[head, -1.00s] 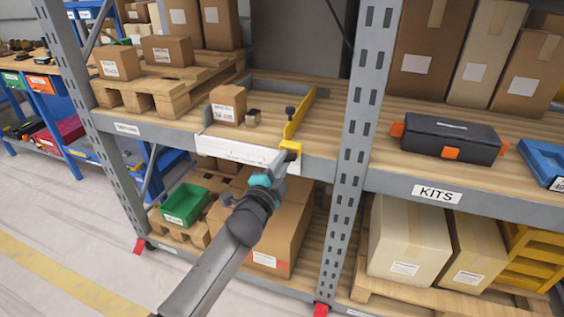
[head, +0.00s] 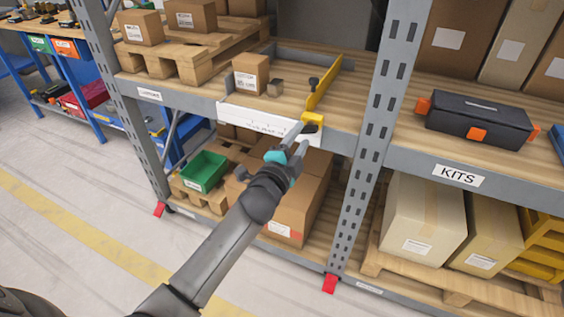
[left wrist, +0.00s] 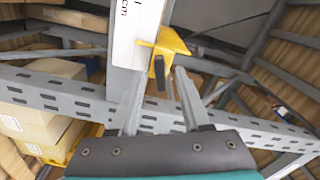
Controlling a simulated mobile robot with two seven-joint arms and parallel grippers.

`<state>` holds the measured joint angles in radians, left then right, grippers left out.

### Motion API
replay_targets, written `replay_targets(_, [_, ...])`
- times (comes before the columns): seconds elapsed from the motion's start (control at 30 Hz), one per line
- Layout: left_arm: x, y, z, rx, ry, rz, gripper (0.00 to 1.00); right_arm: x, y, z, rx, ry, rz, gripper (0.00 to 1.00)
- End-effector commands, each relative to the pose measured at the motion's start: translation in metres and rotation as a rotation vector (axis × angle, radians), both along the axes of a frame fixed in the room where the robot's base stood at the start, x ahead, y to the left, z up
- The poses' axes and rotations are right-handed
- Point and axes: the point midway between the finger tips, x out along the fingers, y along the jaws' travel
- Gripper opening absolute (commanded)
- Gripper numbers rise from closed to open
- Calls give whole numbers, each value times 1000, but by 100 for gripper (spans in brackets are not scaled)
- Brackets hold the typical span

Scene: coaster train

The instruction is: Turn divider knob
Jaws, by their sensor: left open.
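The yellow divider (head: 324,84) stands on the upper shelf at the right side of a shallow bay. Its yellow front bracket (head: 313,118) hooks over the white scale strip (head: 255,119) at the shelf edge. A dark knob (head: 311,127) sits under this bracket; it also shows in the left wrist view (left wrist: 159,72). My left gripper (head: 300,134) is open just in front of the bracket. In the left wrist view, the dark knob appears between its fingertips; contact cannot be told. My right gripper is not in view.
A grey rack upright (head: 376,140) rises close on the right. Below are a green bin (head: 204,172) and large cartons (head: 296,198).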

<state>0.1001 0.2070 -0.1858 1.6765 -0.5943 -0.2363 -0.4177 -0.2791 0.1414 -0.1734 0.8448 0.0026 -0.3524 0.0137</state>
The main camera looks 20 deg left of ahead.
Motion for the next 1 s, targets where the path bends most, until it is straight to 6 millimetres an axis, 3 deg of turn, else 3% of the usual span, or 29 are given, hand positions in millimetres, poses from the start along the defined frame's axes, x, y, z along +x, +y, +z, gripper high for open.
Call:
replay_targets(0.33, [-59,2,1,-2,2,-1,48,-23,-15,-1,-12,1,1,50])
replay_targets(0.6, [-101,3,1,-1,1,1,48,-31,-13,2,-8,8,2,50])
replay_targets(0.8, [-122,4,1,-2,0,0,48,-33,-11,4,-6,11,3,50])
replay_targets(1.0, [-129,4,1,0,-2,-2,48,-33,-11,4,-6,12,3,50])
